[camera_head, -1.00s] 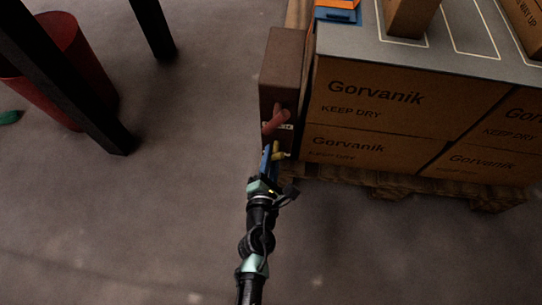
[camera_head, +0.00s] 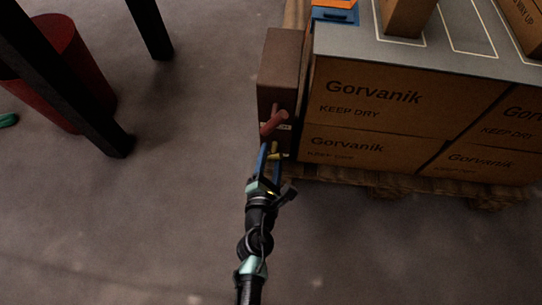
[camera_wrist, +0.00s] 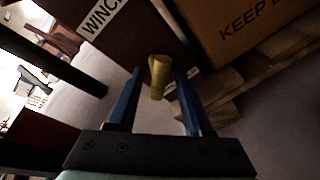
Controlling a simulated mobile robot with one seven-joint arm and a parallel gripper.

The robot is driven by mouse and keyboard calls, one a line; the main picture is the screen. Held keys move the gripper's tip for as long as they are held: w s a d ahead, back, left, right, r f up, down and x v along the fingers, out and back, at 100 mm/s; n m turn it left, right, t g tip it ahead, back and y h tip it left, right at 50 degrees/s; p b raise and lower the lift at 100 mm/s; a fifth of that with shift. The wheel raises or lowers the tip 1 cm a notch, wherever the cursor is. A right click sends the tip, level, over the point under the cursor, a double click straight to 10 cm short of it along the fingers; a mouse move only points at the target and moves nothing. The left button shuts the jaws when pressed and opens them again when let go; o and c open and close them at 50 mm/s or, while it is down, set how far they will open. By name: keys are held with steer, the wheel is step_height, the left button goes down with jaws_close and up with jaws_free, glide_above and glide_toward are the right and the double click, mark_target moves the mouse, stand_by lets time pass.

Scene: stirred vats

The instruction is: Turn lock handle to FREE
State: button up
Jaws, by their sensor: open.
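The yellow handle (camera_wrist: 158,76) stands out from the front of the brown winch box and shows between my two blue fingers in the wrist view. It also shows low on the box in the head view (camera_head: 277,156). My gripper (camera_wrist: 157,92) is open, its fingers on either side of the handle with gaps; I cannot tell whether either touches it. In the head view my gripper (camera_head: 268,158) is just in front of the box. A red handle (camera_head: 274,122) sits above the yellow one. The winch box (camera_head: 281,60) carries a label, partly cut off, reading "WINC" (camera_wrist: 103,16).
Cardboard boxes marked Gorvanik (camera_head: 400,95) stand on a wooden pallet (camera_head: 400,180) close to the right of the winch box. A red drum (camera_head: 70,70) and dark posts (camera_head: 70,90) are at the left. The floor between is clear.

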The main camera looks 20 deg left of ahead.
steer(key=shift+s, duration=0.15)
steer(key=v, duration=1.2)
steer(key=shift+s, duration=0.3)
steer(key=shift+d, duration=0.1)
